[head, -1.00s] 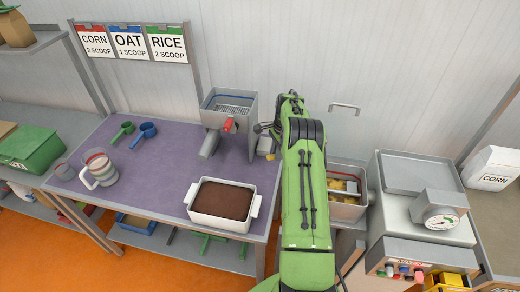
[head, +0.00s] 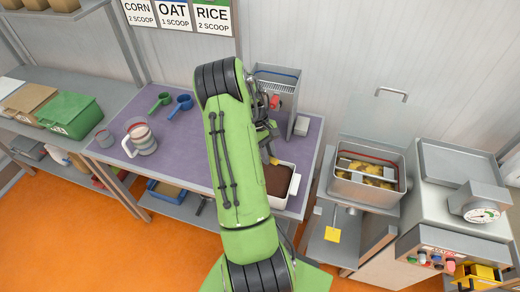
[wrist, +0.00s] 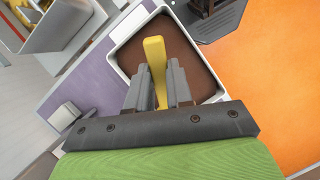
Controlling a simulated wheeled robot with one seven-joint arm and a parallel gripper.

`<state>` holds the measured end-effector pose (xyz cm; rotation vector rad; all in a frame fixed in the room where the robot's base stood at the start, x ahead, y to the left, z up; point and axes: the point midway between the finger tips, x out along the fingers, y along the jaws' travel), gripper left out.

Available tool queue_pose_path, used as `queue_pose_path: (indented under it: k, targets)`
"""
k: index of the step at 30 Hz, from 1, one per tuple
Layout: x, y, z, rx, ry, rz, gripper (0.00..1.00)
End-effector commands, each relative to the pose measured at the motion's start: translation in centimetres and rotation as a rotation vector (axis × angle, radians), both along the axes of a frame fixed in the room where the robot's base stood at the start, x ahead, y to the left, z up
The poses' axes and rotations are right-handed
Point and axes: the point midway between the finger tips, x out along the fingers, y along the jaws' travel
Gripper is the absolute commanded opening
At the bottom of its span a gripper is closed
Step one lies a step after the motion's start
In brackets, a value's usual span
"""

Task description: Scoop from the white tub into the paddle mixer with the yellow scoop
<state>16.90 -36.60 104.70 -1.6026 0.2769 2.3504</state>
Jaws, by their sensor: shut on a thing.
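The white tub (head: 295,186) with brown contents stands at the right front of the purple-topped table, partly hidden by my arm. In the wrist view the tub (wrist: 121,54) lies below my gripper, filled with brown material. My gripper (wrist: 158,88) is shut on the handle of the yellow scoop (wrist: 154,50) and is over the tub. The scoop's bowl is hidden, so I cannot tell whether it is in the material. The paddle mixer (head: 367,188) is an open metal trough right of the table, with yellowish contents inside and a red line along its inner back wall.
A metal hopper machine (head: 277,88) stands behind the tub. Green (head: 160,101) and blue (head: 180,104) scoops and a striped jug (head: 140,136) sit on the table's left. A machine with a dial (head: 479,212) stands right of the mixer.

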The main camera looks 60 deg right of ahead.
Motion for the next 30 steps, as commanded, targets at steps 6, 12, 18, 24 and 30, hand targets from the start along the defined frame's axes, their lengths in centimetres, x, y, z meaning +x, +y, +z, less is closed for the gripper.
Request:
queue_pose_path:
  k: [6, 12, 18, 24, 30]
  targets:
    - [0.1, 0.0, -3.0, 0.001, 0.0, 0.0, 0.0]
    - [0.1, 0.0, -5.1, 0.001, 0.0, 0.0, 0.0]
    - [0.1, 0.0, -7.1, 0.001, 0.0, -0.001, 0.0]
    - [0.4, -0.1, -9.2, 0.002, 0.0, -0.001, 0.0]
    - [1.2, -0.3, -10.7, 0.0, -0.001, 0.002, 0.0]
